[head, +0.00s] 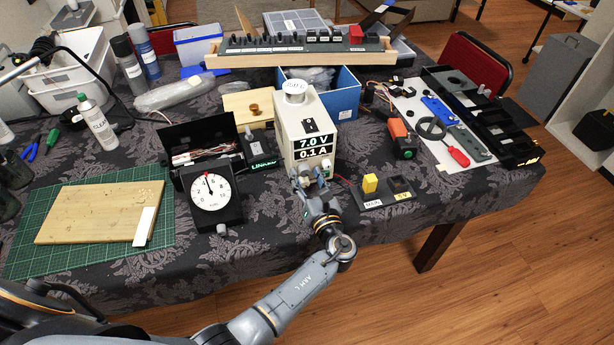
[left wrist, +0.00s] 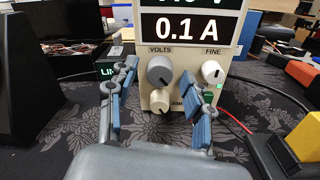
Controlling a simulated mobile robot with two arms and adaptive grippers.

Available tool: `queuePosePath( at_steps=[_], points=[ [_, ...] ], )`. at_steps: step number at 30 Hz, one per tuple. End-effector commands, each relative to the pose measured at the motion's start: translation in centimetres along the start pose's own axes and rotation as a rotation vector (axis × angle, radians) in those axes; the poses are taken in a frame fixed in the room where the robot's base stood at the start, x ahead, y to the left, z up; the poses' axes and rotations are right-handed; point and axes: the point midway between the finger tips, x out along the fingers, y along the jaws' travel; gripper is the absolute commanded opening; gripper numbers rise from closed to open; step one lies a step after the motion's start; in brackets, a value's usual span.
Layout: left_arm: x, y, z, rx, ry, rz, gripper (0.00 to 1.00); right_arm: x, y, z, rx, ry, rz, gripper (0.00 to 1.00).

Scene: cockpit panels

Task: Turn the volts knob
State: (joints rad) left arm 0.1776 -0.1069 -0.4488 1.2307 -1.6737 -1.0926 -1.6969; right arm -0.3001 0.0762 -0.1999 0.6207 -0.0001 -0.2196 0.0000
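The cream power supply (head: 290,128) stands near the middle of the table, reading 7.0 V and 0.1 A. In the left wrist view, its grey volts knob (left wrist: 160,70) sits under the VOLTS label, with a white indicator mark on it. A cream knob (left wrist: 160,101) is below it and a white FINE knob (left wrist: 211,72) is to the right. My left gripper (head: 308,178) is in front of the panel. In the left wrist view its blue-padded fingers (left wrist: 158,78) are apart, one on each side of the volts knob; I see no contact. My right gripper is not seen.
A black dial gauge (head: 212,193) stands left of the supply. A switch base with a yellow block (head: 370,184) lies to the right, with a red wire nearby. A blue bin (head: 340,100) is behind. The cloth in front is clear.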

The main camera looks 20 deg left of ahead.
Motion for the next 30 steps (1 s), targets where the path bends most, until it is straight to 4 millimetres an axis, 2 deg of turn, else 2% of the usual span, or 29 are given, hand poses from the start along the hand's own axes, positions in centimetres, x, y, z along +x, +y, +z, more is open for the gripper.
queuePosePath(
  at_steps=[5, 8, 16, 21, 30],
  points=[
    [-0.1, 0.0, 0.0, -0.001, 0.0, 0.0, 0.51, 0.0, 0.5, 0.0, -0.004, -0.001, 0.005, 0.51],
    [-0.8, 0.0, 0.0, -0.001, 0.001, -0.001, 0.51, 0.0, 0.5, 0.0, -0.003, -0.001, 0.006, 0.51],
    [-5.2, 0.0, -0.1, -0.001, 0.003, -0.002, 0.51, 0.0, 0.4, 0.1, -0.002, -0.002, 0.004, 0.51],
    [-7.0, 0.0, -0.1, 0.0, 0.001, -0.001, 0.51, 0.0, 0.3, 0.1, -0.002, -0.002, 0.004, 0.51],
    [-7.5, 0.0, 0.0, -0.001, 0.0, 0.0, 0.51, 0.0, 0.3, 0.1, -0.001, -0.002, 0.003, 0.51]
  ],
)
